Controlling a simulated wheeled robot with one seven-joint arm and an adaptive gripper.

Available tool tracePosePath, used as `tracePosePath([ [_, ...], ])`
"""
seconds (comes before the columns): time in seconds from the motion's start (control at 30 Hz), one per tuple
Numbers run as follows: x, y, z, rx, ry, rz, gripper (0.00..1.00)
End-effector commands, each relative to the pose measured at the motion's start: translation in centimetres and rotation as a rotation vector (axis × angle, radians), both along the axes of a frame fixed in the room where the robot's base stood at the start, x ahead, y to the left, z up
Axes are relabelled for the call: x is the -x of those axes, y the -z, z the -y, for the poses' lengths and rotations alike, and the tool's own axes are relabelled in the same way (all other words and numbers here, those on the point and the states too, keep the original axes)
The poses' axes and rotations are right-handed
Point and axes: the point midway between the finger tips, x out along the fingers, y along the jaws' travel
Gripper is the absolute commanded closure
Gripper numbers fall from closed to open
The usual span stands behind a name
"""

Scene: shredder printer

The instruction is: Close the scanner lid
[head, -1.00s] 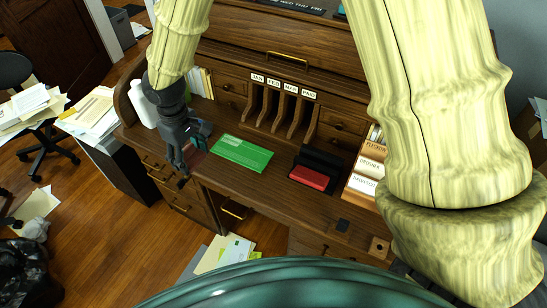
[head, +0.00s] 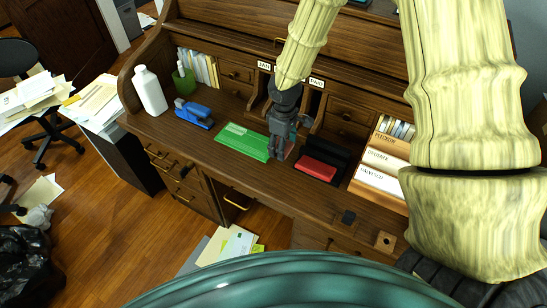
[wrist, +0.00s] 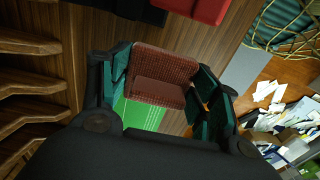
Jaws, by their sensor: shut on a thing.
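No scanner or scanner lid can be made out in either view. My gripper (head: 276,148) is over the wooden desk, between a green flat sheet and a red block. It is shut on a reddish-brown block (wrist: 160,78) with a fine checked surface, seen between the fingers in the wrist view. In the head view this block is mostly hidden behind the fingers. The green sheet (head: 240,141) lies on the desk just left of my gripper and shows beneath the held block in the wrist view (wrist: 138,115). The red block (head: 316,168) lies right of my gripper.
A black object (head: 327,150) is behind the red block. A blue stapler (head: 194,114), a white bottle (head: 149,91) and a green cup (head: 184,79) stand left. Card trays (head: 380,182) stand right. Wooden dividers rise behind my gripper. The desk's front left is clear.

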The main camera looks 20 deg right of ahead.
Motion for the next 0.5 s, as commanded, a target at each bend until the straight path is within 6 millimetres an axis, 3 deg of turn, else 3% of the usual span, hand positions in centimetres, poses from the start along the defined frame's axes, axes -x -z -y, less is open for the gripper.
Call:
tracePosePath([
  [0.2,0.0,2.8,0.0,0.002,0.000,-0.002,0.60],
  [0.5,0.0,4.1,0.0,0.001,0.001,-0.002,0.60],
])
